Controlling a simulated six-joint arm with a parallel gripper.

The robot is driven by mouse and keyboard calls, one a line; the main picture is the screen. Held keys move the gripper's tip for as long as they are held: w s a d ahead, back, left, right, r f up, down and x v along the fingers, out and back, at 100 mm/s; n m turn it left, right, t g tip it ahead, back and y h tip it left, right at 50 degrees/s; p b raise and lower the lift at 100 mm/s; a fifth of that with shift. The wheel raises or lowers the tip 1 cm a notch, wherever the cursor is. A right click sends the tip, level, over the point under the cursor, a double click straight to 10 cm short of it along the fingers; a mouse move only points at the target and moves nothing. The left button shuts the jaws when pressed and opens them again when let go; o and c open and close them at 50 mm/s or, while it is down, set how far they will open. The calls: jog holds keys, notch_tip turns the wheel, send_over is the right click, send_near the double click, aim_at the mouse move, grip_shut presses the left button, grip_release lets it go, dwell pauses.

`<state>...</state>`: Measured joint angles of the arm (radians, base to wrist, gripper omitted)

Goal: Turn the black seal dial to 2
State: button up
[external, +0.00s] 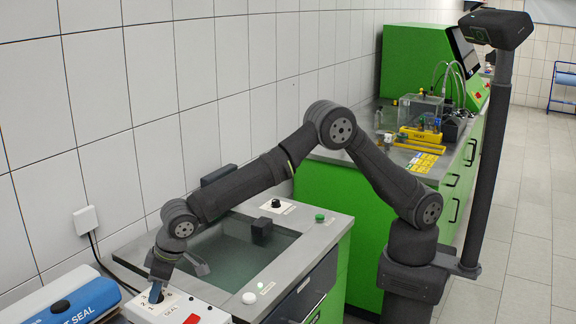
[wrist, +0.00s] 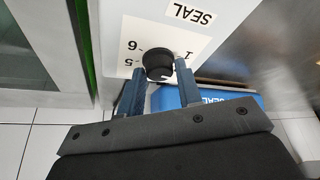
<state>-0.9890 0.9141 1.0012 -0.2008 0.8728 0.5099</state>
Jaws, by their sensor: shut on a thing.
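The black seal dial (wrist: 158,66) sits on the white face of the seal unit (wrist: 112,28), with a SEAL label and printed numbers around it. The numbers 5, 6 and 1 are readable in the wrist view; I cannot tell which one the dial points to. My gripper (wrist: 160,70) is shut on the dial, with one blue-grey finger on each side of it. In the external view my gripper (external: 156,291) reaches down onto the white unit (external: 205,310) at the lower left, and the dial is hidden there.
A blue heat sealer (external: 65,306) lies left of the white unit. Behind it is a grey bench with a sunken glass panel (external: 235,252), a black knob (external: 276,203) and a green button (external: 320,218). A tiled wall (external: 60,110) runs close along the left.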

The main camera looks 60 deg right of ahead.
jog(key=shift+m+h, duration=0.4)
jog(key=shift+m, duration=0.6)
jog(key=o, duration=1)
jog(key=v, duration=1.7)
jog(key=shift+s, duration=0.35)
